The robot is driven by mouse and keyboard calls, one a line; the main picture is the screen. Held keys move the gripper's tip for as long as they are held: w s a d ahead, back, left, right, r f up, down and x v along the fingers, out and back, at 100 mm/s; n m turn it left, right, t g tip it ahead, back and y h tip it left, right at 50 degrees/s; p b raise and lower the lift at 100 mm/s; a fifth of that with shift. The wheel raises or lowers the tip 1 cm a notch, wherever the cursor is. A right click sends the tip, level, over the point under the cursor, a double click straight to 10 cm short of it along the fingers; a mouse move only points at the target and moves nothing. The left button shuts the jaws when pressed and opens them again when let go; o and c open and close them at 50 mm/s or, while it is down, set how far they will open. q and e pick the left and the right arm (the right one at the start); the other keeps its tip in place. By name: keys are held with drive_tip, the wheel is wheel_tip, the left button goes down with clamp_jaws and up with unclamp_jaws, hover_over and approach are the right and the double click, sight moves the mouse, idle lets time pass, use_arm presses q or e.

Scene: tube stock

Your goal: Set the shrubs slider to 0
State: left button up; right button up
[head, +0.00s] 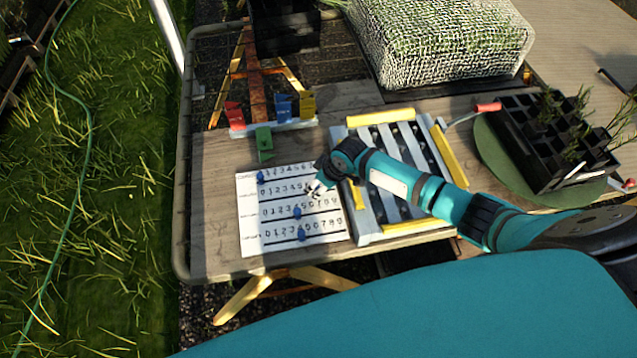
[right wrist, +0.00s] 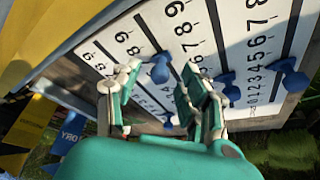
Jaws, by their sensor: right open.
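The white slider board (head: 250,242) lies on the wooden table, with several rows of digits and blue knobs. Its row labels are too small to read surely. The top row's knob (head: 260,177) is at the left, low-digit end. The two lower rows' knobs (head: 297,212) (head: 301,234) are near the middle. My right gripper (head: 316,188) is over the second row and hides part of it. In the right wrist view the gripper (right wrist: 158,97) is open, and the second row's blue knob (right wrist: 160,68) shows between its fingers, with contact unclear. My left gripper is out of view.
A tray with grey slats and yellow edges (head: 364,235) adjoins the board on the right, under my right arm. Coloured tags in a white rack (head: 283,126) stand behind. A black cell tray (head: 530,165) with seedlings is at the right.

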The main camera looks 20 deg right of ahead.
clamp_jaws()
idle(0.3)
drive_tip(key=shift+a, duration=0.1)
approach(258, 199)
drive_tip(key=x, duration=0.2)
drive_tip(key=d+b+x, duration=0.1)
drive_tip(key=x, duration=0.1)
drive_tip(key=shift+s+a+f, duration=0.1)
drive_tip(key=shift+a+f, duration=0.05)
drive_tip(key=shift+f, duration=0.2)
drive_tip(key=shift+a+r, duration=0.1)
drive_tip(key=shift+a, duration=0.2)
